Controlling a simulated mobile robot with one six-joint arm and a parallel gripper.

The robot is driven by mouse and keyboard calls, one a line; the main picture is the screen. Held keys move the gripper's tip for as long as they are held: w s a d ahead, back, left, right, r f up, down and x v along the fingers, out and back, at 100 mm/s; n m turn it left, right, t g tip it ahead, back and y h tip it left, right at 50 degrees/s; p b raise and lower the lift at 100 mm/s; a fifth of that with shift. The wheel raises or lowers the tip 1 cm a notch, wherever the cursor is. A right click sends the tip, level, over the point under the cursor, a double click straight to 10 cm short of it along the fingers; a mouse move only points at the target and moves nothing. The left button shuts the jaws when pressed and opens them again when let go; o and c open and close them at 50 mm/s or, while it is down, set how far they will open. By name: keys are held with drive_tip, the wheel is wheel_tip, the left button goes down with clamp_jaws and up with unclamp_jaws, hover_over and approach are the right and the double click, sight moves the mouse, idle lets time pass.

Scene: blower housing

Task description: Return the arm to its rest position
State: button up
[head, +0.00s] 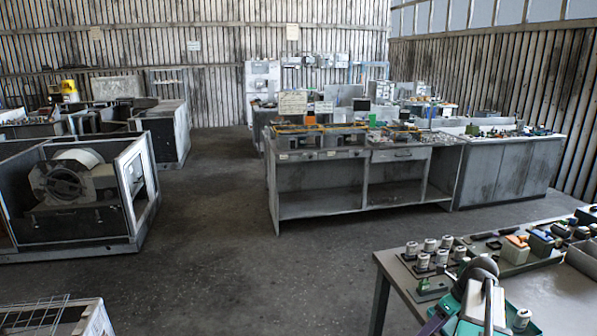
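A rounded dark grey, white and teal shape (478,300) rises from the bottom edge at the lower right, over the near table. It may be part of my arm, but I cannot tell for sure. No gripper fingers can be made out, so my gripper does not show in the head view.
The near table (555,290) at the lower right holds white-capped cylinders (423,262) and small parts. A grey workbench (320,190) stands mid-room. A housing with a drum (75,180) stands at left, a wire-topped crate (50,318) at lower left. The floor (215,235) between is clear.

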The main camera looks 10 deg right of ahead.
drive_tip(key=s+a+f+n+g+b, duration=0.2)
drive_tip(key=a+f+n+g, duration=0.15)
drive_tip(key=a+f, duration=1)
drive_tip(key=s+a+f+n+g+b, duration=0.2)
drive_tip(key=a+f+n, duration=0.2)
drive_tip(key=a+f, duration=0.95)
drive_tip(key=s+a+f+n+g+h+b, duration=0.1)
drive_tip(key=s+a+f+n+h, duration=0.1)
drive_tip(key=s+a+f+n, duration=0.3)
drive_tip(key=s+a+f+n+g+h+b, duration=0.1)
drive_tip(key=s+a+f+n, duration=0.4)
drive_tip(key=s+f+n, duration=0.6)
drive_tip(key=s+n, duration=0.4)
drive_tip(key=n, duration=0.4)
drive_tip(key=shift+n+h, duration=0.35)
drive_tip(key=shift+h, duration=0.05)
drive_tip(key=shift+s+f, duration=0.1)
